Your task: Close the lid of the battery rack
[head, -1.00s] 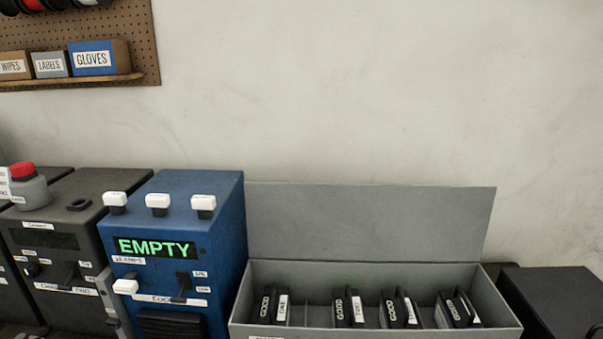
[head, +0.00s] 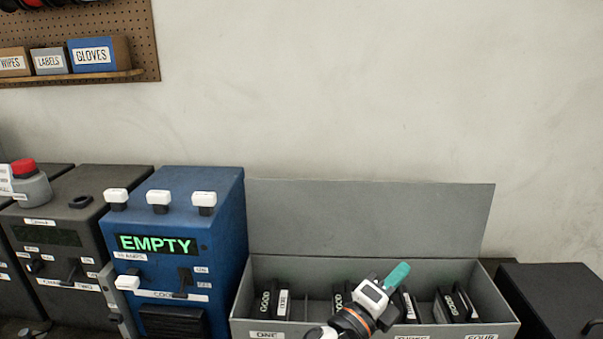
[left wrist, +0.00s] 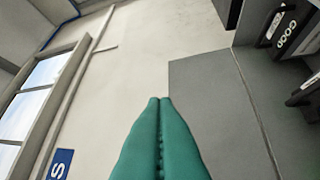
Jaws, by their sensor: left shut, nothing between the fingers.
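The battery rack (head: 375,331) is a grey box at the bottom right of the head view, with several black batteries marked GOOD in its slots. Its lid (head: 370,218) stands open and upright at the back, against the wall. The lid also shows in the left wrist view (left wrist: 205,85), with batteries (left wrist: 285,30) at the right. My left gripper (head: 398,276) has teal fingers that are shut and empty. In the head view it is in front of the middle of the rack and hides part of the batteries. The fingers also show in the left wrist view (left wrist: 160,100). My right gripper is not in view.
A blue machine (head: 220,240) with an EMPTY display stands directly left of the rack. A dark grey machine (head: 60,240) is further left. A black box (head: 550,300) is close on the right. The wall above the lid is bare.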

